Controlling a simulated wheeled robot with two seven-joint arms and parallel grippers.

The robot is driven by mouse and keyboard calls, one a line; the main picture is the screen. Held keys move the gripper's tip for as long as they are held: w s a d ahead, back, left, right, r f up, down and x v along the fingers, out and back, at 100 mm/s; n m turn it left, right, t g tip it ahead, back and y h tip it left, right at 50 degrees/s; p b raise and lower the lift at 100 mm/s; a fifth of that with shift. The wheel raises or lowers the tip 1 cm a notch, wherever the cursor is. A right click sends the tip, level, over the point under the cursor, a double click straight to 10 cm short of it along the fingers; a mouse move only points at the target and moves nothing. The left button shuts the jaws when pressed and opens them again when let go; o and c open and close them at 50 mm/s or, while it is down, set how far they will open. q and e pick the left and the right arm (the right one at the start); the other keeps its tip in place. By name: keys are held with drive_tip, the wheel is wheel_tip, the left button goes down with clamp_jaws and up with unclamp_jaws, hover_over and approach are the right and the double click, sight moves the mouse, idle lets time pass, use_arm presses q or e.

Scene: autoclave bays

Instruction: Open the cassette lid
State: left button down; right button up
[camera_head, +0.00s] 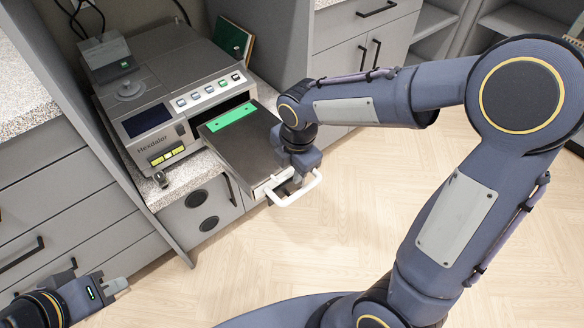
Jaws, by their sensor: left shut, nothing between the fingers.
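The cassette (248,150) is a flat dark-grey box with a green strip on its top. It sticks out of the slot of the grey autoclave (165,85), and its lid looks down flat. A white loop handle (296,192) is on its front end. My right gripper (290,178) is at the cassette's front right corner, close to the handle. My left gripper (117,286) is shut and empty at the lower left, over the floor and well away from the cassette.
The autoclave stands on a speckled counter (188,170) between grey side panels. A small metal part (161,179) lies at the counter's front left. A green book-like item (233,38) leans behind. Drawers line the left, cabinets the back. The wooden floor (250,260) in front is clear.

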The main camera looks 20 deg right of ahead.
clamp_jaws()
idle(0.3)
drive_tip(key=w+a+r+g+h+p, duration=0.1)
drive_tip(key=w+r+p, duration=0.3)
drive_tip(key=r+p, duration=0.4)
drive_tip(key=w+a+r+g+h+p, duration=0.1)
drive_tip(key=w+r+g+p, duration=0.3)
drive_tip(key=r+p, duration=0.5)
drive_tip(key=shift+w+a+p, duration=0.45)
drive_tip(key=shift+a+p, duration=0.2)
drive_tip(key=shift+p, duration=3.25)
drive_tip(key=shift+r, duration=0.1)
unclamp_jaws()
